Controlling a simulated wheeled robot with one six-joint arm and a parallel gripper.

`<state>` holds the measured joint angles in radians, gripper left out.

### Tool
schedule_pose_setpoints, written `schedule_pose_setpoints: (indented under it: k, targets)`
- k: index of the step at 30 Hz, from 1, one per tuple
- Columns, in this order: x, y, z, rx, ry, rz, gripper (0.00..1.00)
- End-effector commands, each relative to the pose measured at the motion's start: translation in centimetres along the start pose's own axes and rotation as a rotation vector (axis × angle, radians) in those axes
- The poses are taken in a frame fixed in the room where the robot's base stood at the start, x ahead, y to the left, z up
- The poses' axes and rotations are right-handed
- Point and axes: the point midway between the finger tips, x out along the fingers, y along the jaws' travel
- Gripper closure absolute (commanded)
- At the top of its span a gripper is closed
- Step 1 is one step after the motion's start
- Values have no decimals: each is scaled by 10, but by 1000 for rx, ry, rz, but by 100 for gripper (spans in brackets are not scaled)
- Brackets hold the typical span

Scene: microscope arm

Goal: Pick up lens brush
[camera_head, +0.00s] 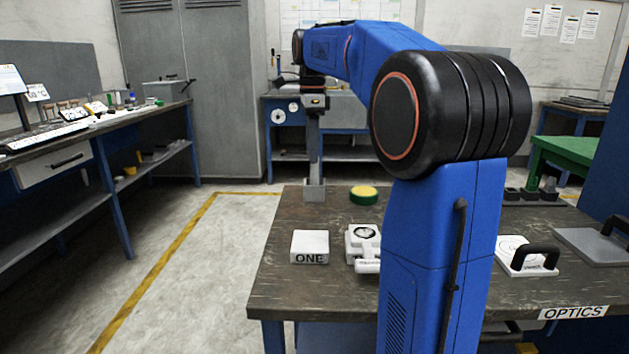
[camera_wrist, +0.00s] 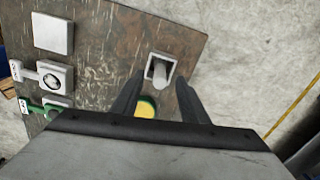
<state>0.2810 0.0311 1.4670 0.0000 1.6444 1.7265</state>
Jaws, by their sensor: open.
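A small grey square holder (camera_wrist: 151,59) stands near the table edge in the wrist view, with a light upright piece (camera_wrist: 160,71) inside it. This piece may be the lens brush, but its shape is too small to be sure. My gripper (camera_wrist: 160,78) is open, its two dark fingers spread, their tips in line with either side of the piece. The wrist view does not show any contact. In the head view the holder (camera_head: 314,194) sits at the table's far left, under my downward-pointing wrist. The narrow grey upright above it cannot be clearly told apart from my fingers.
A yellow-and-green round item (camera_head: 363,195) stands right of the holder. A white block marked ONE (camera_head: 310,246) and a white device with a round dial (camera_head: 363,238) are nearer. A black-handled white piece (camera_head: 527,256) lies farther right. The table (camera_head: 285,290) is bare near its left edge.

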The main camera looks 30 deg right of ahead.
Motion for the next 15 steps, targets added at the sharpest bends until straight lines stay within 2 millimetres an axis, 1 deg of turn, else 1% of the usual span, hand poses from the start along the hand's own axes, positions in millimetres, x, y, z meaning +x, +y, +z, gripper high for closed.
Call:
schedule_pose_setpoints:
  k: [8, 15]
  targets:
    - [18, 0, -2, 0, 0, 1, 60]
    - [49, -1, -6, 0, 0, 1, 60]
